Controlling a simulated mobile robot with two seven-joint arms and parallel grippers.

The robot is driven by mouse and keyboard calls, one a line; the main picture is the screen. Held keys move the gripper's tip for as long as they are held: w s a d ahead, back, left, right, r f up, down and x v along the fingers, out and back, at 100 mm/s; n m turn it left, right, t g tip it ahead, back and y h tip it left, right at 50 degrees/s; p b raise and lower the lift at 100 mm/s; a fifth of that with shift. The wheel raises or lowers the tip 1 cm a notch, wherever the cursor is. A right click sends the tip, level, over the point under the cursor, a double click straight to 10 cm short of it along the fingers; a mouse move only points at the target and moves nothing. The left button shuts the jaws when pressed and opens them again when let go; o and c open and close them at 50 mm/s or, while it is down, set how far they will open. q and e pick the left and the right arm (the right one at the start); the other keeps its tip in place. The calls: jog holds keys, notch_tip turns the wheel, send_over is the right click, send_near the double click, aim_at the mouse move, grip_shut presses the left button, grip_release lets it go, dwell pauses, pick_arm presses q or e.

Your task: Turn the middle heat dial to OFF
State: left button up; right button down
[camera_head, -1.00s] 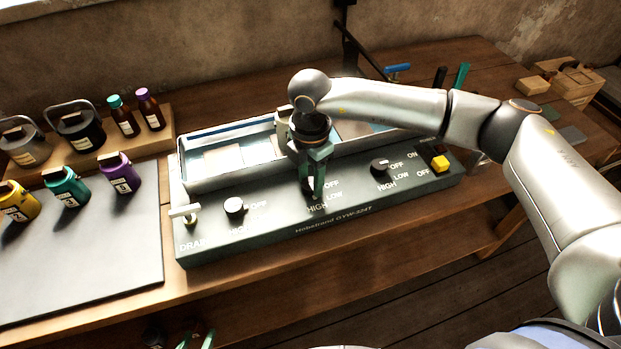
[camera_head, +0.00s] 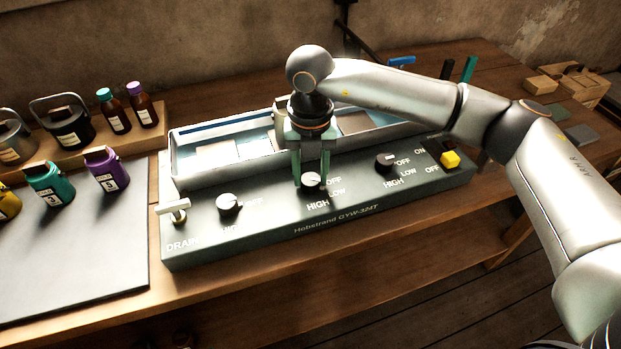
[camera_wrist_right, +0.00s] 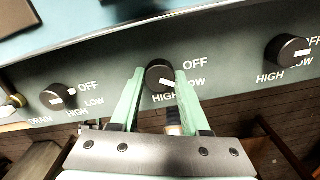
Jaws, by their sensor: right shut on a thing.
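The middle heat dial (camera_head: 312,181) is a round black knob with a white pointer mark, on the front panel of the dark green machine (camera_head: 290,228). The fingers also show in the wrist view (camera_wrist_right: 160,84). My left gripper is in neither view.
The left dial (camera_head: 229,204) and drain lever (camera_head: 175,210) are left of the gripper. The right dial (camera_head: 386,162) and yellow switch (camera_head: 450,159) are to its right. The open tray (camera_head: 180,165) lies behind. Bottles and jars stand at the left.

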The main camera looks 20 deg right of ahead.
aim_at(310, 179)
jog(key=shift+f+n+b, duration=0.1)
jog(key=shift+n+b, duration=0.4)
jog(key=shift+n, duration=0.4)
jog(key=shift+n+b, duration=0.45)
jog(key=shift+n, duration=0.45)
jog(key=shift+n+b, duration=0.4)
jog(key=shift+n, duration=0.5)
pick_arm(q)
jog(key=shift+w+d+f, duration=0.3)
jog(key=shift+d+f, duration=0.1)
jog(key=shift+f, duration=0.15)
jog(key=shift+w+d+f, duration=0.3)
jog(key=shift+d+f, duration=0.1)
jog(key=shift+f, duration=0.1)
pick_arm(e)
jog(key=shift+n, duration=0.5)
jog(key=shift+r, duration=0.2)
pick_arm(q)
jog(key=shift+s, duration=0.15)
pick_arm(e)
jog(key=shift+c, duration=1.9)
grip_release()
notch_tip(310, 179, up, 12)
jog(key=shift+r, duration=0.2)
